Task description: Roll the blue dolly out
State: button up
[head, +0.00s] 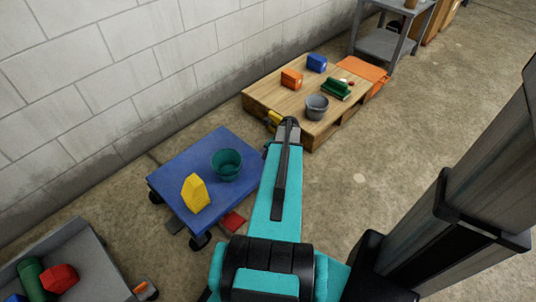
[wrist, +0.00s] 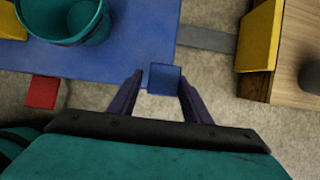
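The blue dolly (head: 185,165) is a flat platform on black casters, standing on the floor beside the block wall. A teal bucket (head: 227,165) and a yellow block (head: 195,194) stand on it. In the wrist view the deck (wrist: 130,55) fills the upper left, with the bucket (wrist: 75,20) at its edge. My gripper (wrist: 160,85) is at the dolly's edge, its two fingers spread either side of a small blue block-like tab (wrist: 164,78). I cannot tell whether the fingers touch it. In the head view my arm hides the fingers.
A wooden pallet (head: 262,98) with orange and blue boxes, a green item and a grey bucket (head: 316,107) stands beyond. A red piece (head: 234,222) lies on the floor by the dolly. A grey tray (head: 72,248) is at lower left. Floor to the right is mostly clear.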

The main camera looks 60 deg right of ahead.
jog(key=p+v, duration=0.1)
jog(key=v, duration=0.6)
jog(key=shift+a, duration=0.1)
dwell(0.4)
jog(key=w+a+f+n+g+y+p, duration=0.1)
jog(key=w+a+n+p, duration=0.25)
jog(key=a+n, duration=0.45)
jog(key=w+a+f+n+g+y+p, duration=0.15)
jog(key=w+a+n, duration=0.25)
jog(key=a, duration=0.9)
jog(key=w+a+n+g+y+p, duration=0.1)
jog(key=w+a+n+p, duration=0.3)
jog(key=a, duration=0.6)
jog(key=s+a+r+n+g+p, duration=0.1)
jog(key=s+a+n+g+p, duration=0.1)
jog(key=s+a+n, duration=0.3)
jog(key=s+a+r+n+g+h+p, duration=0.1)
jog(key=s+a+n+p, duration=0.3)
jog(key=a+n, duration=0.6)
jog(key=s+a+r+n+g+h+p, duration=0.1)
jog(key=s+a+n+g+p, duration=0.2)
jog(key=s+a+n, duration=0.3)
jog(key=shift+a+r+n, duration=0.2)
jog(key=shift+a+n, duration=0.7)
jog(key=shift+a, duration=1.35)
jog(key=shift+h, duration=0.25)
